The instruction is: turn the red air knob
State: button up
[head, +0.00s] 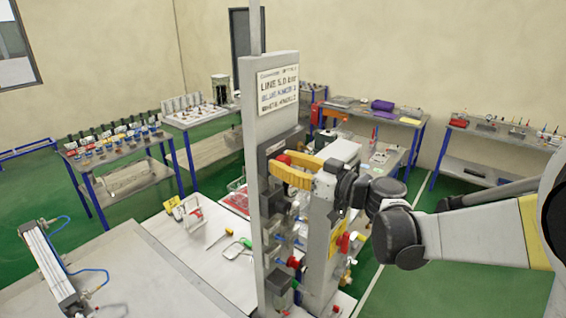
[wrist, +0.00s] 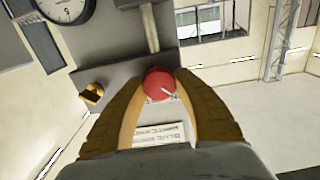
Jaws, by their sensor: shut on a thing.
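The red air knob (wrist: 159,84) is round with a pale mark on its face. In the wrist view it sits between the two yellow-brown fingers of my gripper (wrist: 160,82), which touch it on both sides. In the head view the knob (head: 284,159) shows as a small red patch at the tip of my gripper (head: 279,170), on the upper part of the grey column. My gripper is shut on the knob, and the fingers hide part of it.
A tall grey panel (head: 265,110) with a lettered sign (head: 278,90) stands just left of my gripper. Lower red knobs (head: 293,262) and fittings sit beneath. A gauge (wrist: 66,8) is near the knob. A bench with tools (head: 205,232) lies behind.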

jog(key=m+b, duration=0.3)
jog(key=shift+f+m, duration=0.1)
jog(key=shift+m, duration=0.3)
jog(key=m+b, duration=0.3)
jog(key=m, duration=0.2)
jog(key=shift+w+d, duration=0.1)
jog(key=shift+w, duration=0.05)
jog(key=m+b, duration=0.1)
jog(key=m, duration=0.4)
jog(key=shift+b, duration=0.4)
jog(key=shift+m+b, duration=0.7)
jog(key=shift+m, duration=1.4)
jog(key=o, duration=1.2)
jog(key=shift+f, duration=0.1)
